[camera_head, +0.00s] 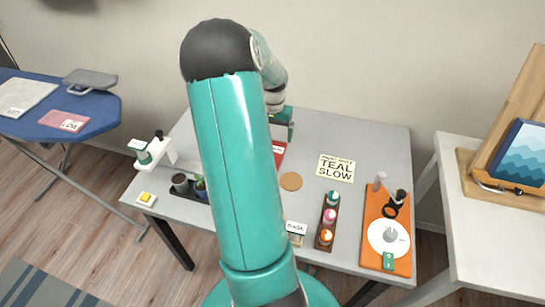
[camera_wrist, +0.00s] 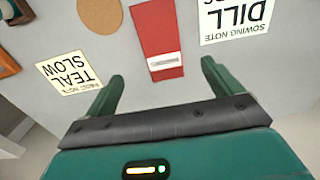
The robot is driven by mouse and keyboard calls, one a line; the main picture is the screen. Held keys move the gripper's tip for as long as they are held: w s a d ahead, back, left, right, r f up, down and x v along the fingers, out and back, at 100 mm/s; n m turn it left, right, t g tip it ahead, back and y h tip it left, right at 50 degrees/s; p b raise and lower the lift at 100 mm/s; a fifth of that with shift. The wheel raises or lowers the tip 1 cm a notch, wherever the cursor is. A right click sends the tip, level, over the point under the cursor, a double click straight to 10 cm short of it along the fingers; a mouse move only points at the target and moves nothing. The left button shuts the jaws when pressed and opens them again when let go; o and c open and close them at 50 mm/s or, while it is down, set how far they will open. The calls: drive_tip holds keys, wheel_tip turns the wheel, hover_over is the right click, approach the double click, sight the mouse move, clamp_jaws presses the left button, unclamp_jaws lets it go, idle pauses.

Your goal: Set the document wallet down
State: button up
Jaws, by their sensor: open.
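A flat red document wallet (camera_wrist: 152,30) with a white label lies on the grey table in the wrist view. In the head view only a small red part of it (camera_head: 279,155) shows beside my arm, which hides the rest. My gripper (camera_wrist: 161,84) is open, with its two green fingers apart and nothing held between them. The wallet's near, labelled end lies ahead of the gap between the fingertips. In the head view my gripper (camera_head: 284,128) is mostly hidden behind my arm, near the table's back edge.
The grey table (camera_head: 340,130) holds a TEAL SLOW note (camera_head: 336,168), a cork disc (camera_head: 291,181), a rack of bottles (camera_head: 328,222) and an orange board (camera_head: 374,250). A DILL note (camera_wrist: 235,15) lies beside the wallet. A blue ironing board (camera_head: 60,125) stands left, a white table (camera_head: 495,235) right.

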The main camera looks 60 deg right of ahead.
wheel_tip(320, 180, down, 10)
drive_tip(key=shift+w+f, duration=0.1)
drive_tip(key=c, duration=1.2)
drive_tip(key=shift+c, duration=0.2)
drive_tip(key=shift+r, duration=0.35)
drive_tip(key=r, duration=0.3)
drive_tip(key=shift+a, duration=0.25)
drive_tip(key=a+r, duration=0.2)
drive_tip(key=r, duration=0.1)
drive_tip(key=a+r, duration=0.2)
drive_tip(key=shift+s, duration=0.4)
drive_tip(key=s+a+r, duration=0.2)
drive_tip(key=a+r, duration=0.2)
drive_tip(key=a, duration=0.5)
drive_tip(key=shift+a+r, duration=0.15)
drive_tip(key=shift+r, duration=0.05)
